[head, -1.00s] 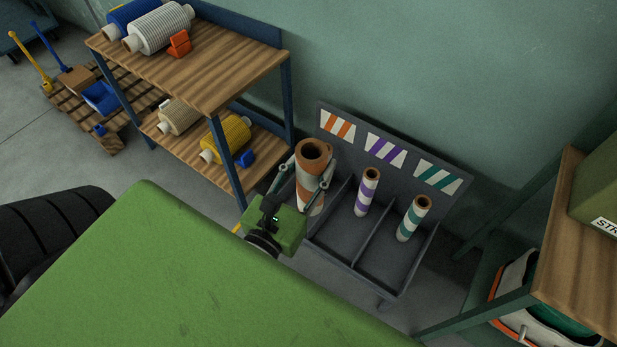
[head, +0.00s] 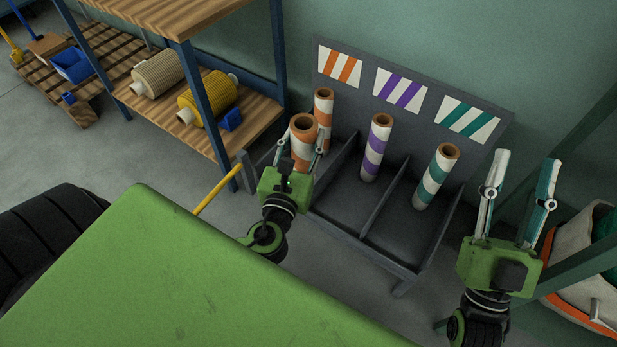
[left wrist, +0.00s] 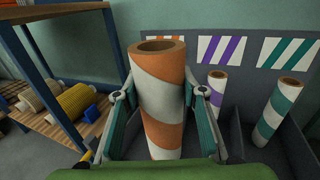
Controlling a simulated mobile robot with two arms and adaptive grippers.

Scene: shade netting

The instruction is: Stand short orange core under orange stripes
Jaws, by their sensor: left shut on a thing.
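An orange-and-white striped core (head: 302,152) is upright between the fingers of my left gripper (head: 301,146), which is shut on it. It fills the middle of the left wrist view (left wrist: 160,98). Its lower end is hidden by the gripper, so I cannot tell whether it touches the rack floor. A second orange-and-white core (head: 323,100) stands just behind it, under the orange stripes sign (head: 340,65) in the left compartment. My right gripper (head: 527,172) is open and empty, right of the rack.
The grey rack (head: 405,258) has dividers. A purple-striped core (head: 376,150) and a green-striped core (head: 435,178) stand in its other compartments under matching signs. A shelf (head: 240,115) with spools is at left. My left gripper is close to the rack's left side.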

